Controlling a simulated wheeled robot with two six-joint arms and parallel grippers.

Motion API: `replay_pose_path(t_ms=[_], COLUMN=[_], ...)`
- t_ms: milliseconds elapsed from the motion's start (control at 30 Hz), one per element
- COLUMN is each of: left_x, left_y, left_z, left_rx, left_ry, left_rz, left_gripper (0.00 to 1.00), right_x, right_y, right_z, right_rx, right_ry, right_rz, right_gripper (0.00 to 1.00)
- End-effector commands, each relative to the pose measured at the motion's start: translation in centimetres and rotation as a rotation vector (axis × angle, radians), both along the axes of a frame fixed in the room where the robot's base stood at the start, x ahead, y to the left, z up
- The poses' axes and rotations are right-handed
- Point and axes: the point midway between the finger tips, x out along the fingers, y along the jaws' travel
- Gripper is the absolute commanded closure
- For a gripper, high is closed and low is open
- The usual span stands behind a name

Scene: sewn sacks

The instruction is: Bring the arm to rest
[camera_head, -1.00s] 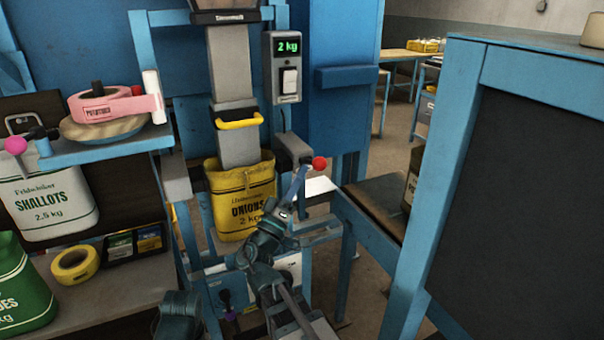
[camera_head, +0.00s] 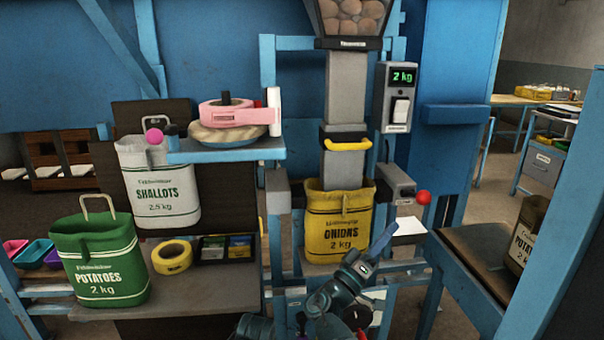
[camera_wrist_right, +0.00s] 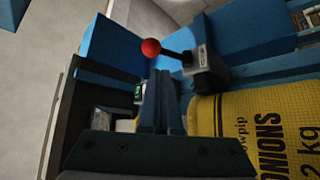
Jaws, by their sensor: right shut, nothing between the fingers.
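My right gripper (camera_head: 386,236) is shut and empty in the head view. It points up and to the right, in front of and right of the yellow onions sack (camera_head: 337,222). The sack stands upright under the grey chute (camera_head: 345,95) of the weigher. In the right wrist view the shut fingers (camera_wrist_right: 158,100) point up, with the yellow sack (camera_wrist_right: 262,135) at the right. A lever with a red ball (camera_wrist_right: 151,47) shows beyond the fingertips; in the head view its red ball (camera_head: 424,197) is right of the gripper. My left gripper is not in view.
A green potatoes sack (camera_head: 98,262) and a yellow tape roll (camera_head: 172,257) stand on the left bench (camera_head: 215,290). A shallots sack (camera_head: 160,190) is behind them. A shelf (camera_head: 220,152) holds a pink tape roll (camera_head: 232,114). Another sack (camera_head: 527,235) is at the right.

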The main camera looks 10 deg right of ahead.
Motion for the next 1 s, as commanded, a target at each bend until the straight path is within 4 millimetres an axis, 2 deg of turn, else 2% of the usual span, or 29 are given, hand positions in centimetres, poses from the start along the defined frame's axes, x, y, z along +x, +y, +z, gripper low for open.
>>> replay_pose_path(t_ms=[67,200,367,500,633,800,1000], left_x=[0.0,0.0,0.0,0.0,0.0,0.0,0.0], left_y=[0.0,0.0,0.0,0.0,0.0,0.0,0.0], left_z=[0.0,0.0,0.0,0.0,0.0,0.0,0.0], left_rx=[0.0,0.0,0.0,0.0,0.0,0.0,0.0], left_ry=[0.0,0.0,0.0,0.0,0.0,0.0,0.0], left_rz=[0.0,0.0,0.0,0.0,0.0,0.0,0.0], left_gripper=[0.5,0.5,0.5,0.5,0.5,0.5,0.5], right_x=[-0.4,-1.5,-3.2,-5.5,-8.0,-11.1,-14.3], right_y=[-0.7,-1.7,-0.3,3.2,7.7,13.2,18.8], right_z=[-2.1,-8.2,-16.1,-22.5,-27.2,-30.5,-32.2], right_rx=[0.094,0.334,0.609,0.838,1.024,1.192,1.332], right_ry=[0.049,0.209,0.455,0.708,0.95,1.205,1.445], right_rz=[-0.033,-0.104,-0.145,-0.134,-0.083,0.013,0.142], right_gripper=[1.0,1.0,1.0,1.0,1.0,1.0,1.0])
